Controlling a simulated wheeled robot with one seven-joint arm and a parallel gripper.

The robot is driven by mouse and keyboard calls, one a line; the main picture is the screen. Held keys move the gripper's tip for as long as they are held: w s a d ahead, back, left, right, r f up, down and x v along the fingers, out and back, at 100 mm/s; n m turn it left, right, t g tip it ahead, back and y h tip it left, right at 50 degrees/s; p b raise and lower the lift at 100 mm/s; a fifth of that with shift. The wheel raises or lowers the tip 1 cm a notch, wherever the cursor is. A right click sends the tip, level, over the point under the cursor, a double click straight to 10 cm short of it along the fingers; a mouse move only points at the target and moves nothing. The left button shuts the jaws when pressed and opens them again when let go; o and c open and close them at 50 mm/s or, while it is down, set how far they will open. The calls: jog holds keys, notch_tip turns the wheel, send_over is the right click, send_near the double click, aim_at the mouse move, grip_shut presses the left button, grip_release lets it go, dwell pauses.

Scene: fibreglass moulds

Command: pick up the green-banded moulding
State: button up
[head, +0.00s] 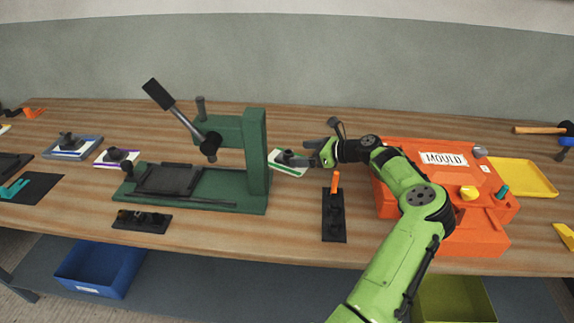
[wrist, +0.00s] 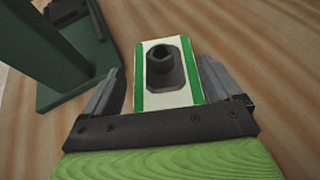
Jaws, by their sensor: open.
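The green-banded moulding (head: 290,170) is a small white plate with green edge bands and a dark grey raised boss. It lies on the bench just right of the green press (head: 257,160). In the wrist view the moulding (wrist: 141,91) sits between and ahead of my open fingers, with its boss facing the camera. My gripper (wrist: 158,88) is open, one finger on each side of the plate, with a gap visible at the left finger and a narrower one at the right. In the head view my gripper (head: 312,158) is at the moulding's right end. I cannot tell the height between fingers and bench.
The green press stands close on the left; its base (wrist: 80,90) shows in the wrist view. An orange mould (head: 450,232) is right of my arm. A black holder with an orange-handled tool (head: 334,228) lies in front. A purple-banded moulding (head: 105,163) lies far left.

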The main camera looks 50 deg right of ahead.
jog(key=b+x, duration=0.1)
jog(key=x, duration=0.2)
jog(key=b+x, duration=0.1)
jog(key=x, duration=0.2)
jog(key=shift+w+f, duration=0.25)
jog(key=shift+f, duration=0.1)
